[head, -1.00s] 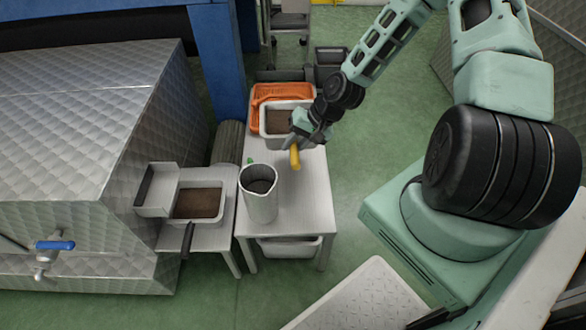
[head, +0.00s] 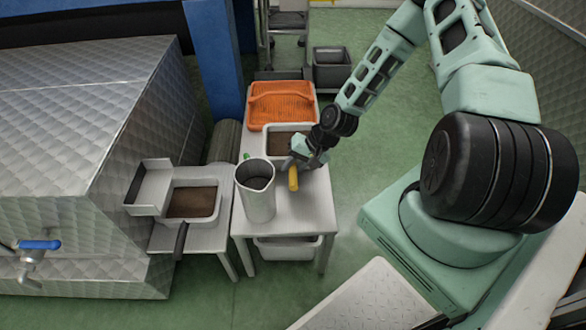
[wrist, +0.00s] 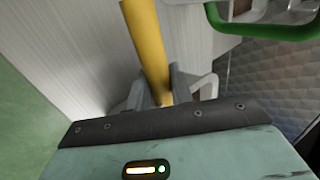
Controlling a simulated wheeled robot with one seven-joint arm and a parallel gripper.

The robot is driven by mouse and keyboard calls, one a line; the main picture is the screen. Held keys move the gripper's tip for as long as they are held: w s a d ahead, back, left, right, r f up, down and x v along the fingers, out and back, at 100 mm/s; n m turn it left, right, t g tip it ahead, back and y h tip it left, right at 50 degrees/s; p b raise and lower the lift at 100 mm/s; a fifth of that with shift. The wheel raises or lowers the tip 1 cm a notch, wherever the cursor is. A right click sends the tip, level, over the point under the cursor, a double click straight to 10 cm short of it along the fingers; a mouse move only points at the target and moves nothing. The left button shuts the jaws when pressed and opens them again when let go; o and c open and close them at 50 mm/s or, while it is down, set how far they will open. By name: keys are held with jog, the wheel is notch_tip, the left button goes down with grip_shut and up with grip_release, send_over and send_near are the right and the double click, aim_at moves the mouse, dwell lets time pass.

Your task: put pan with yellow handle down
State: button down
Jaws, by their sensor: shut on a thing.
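The pan with yellow handle (head: 281,134) is a pale rectangular pan with a brown layer inside, over the far half of the white table (head: 301,212) in the head view. Its yellow handle (head: 293,181) points toward the camera and also shows in the wrist view (wrist: 149,42). My gripper (head: 302,163) is shut on this handle. The wrist view shows the handle between the fingers (wrist: 165,93), with the pan's body out of view. My wrist hides the pan's right side. I cannot tell whether the pan touches the tabletop.
A metal jug (head: 257,192) with a green handle (wrist: 265,27) stands left of the yellow handle. An orange tray (head: 281,98) lies behind the pan. Another pan (head: 216,209) with a dark handle sits at left. The table's front right is clear.

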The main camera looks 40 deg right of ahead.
jog(key=shift+f, duration=0.1)
jog(key=c, duration=1.2)
grip_release()
jog(key=shift+c, duration=0.2)
jog(key=p+v, duration=0.4)
jog(key=v, duration=0.8)
jog(key=s+a+r+n+g+h, duration=0.2)
jog(key=a+r+n, duration=0.2)
jog(key=a+r, duration=0.35)
jog(key=s+a+r+n+g+h, duration=0.2)
jog(key=a+r+n, duration=0.3)
jog(key=a+r, duration=0.25)
jog(key=s+a+r+n, duration=0.2)
jog(key=s+a+r, duration=0.3)
jog(key=s, duration=0.2)
jog(key=s+a+r+n+h, duration=0.1)
jog(key=s+a+r+n, duration=0.2)
jog(key=s+a+r, duration=0.3)
jog(key=shift+s, duration=0.9)
